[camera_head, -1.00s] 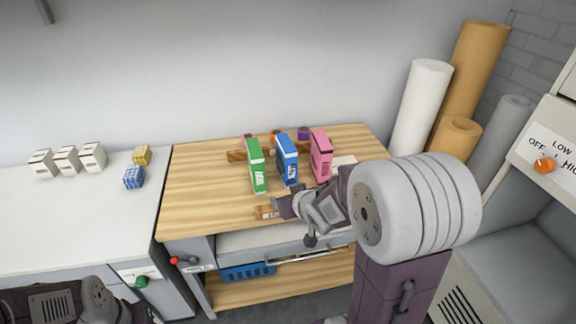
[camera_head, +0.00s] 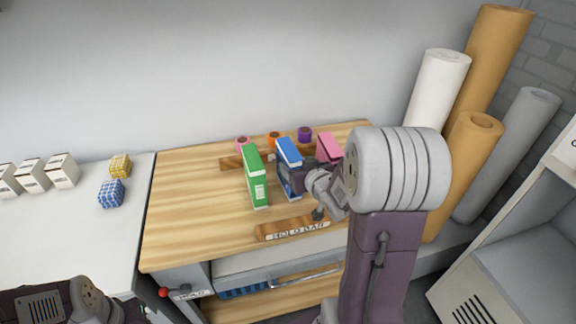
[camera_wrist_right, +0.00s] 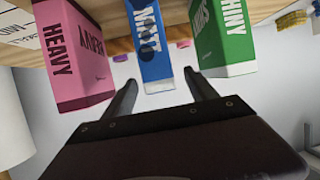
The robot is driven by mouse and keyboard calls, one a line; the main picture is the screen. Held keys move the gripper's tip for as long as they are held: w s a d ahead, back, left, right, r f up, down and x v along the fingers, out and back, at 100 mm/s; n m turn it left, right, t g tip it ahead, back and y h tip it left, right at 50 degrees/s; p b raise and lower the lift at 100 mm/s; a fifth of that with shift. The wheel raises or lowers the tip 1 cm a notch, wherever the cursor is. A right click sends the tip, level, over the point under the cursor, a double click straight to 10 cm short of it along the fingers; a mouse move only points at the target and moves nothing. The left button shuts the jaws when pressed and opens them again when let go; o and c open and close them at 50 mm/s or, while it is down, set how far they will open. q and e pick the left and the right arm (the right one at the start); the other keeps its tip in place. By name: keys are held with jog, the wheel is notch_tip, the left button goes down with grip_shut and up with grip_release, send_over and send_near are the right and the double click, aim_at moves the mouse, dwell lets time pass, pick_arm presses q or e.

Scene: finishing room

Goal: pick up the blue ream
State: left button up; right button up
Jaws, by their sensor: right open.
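The blue ream (camera_head: 288,152) stands upright on the wooden table between a green ream (camera_head: 255,178) and a pink ream (camera_head: 329,146). My right gripper (camera_head: 302,180) is at the near side of the blue ream and hides part of it and of the pink ream. Contact cannot be told. The pink ream (camera_wrist_right: 70,52) and green ream (camera_wrist_right: 220,38) stand on either side. My left gripper is out of view; only part of my left arm shows.
A labelled wooden bar (camera_head: 292,229) lies near the table's front edge. Pink, orange and purple rolls sit behind the reams. Tall paper rolls (camera_head: 437,90) stand at right. The left counter (camera_head: 75,235) holds white boxes and small yellow and blue blocks.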

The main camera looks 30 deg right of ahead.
jog(key=shift+x, duration=1.15)
jog(key=x, duration=0.2)
jog(key=b+x, duration=0.1)
jog(key=x, duration=0.2)
jog(key=shift+w+d+f, duration=0.1)
jog(key=shift+w+f, duration=0.1)
jog(key=shift+f, duration=0.15)
jog(key=shift+s+r, duration=0.1)
jog(key=shift+s, duration=0.05)
jog(key=shift+c, duration=1.3)
grip_shut()
